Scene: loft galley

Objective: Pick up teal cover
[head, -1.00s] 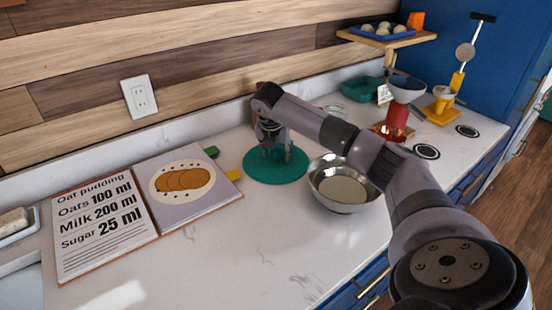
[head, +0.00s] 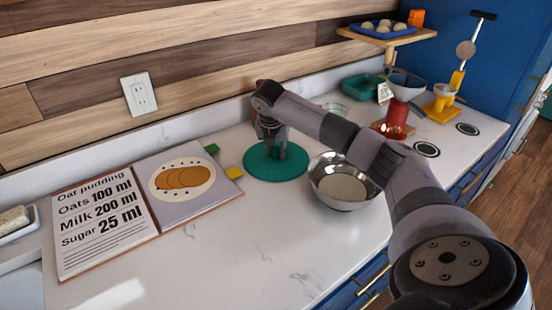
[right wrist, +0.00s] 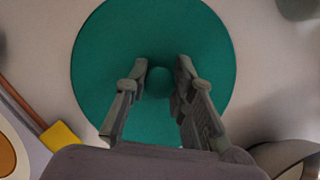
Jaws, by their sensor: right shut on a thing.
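The teal cover (head: 290,170) is a flat round disc on the white counter, between the open recipe book and the metal bowl. In the right wrist view the teal cover (right wrist: 200,50) has a small round knob (right wrist: 159,80) at its middle. My right gripper (head: 272,152) points down over the disc's centre. In the right wrist view its fingertips (right wrist: 158,82) are on both sides of the knob, shut on it. The cover looks level, and I cannot tell any gap under it. My left gripper is not in view.
The metal bowl (head: 328,186) with pale contents stands just right of the cover. The open recipe book (head: 185,211) lies to the left. A red-based funnel stand (head: 396,118) and a teal tray (head: 355,90) are farther back right. The front counter is clear.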

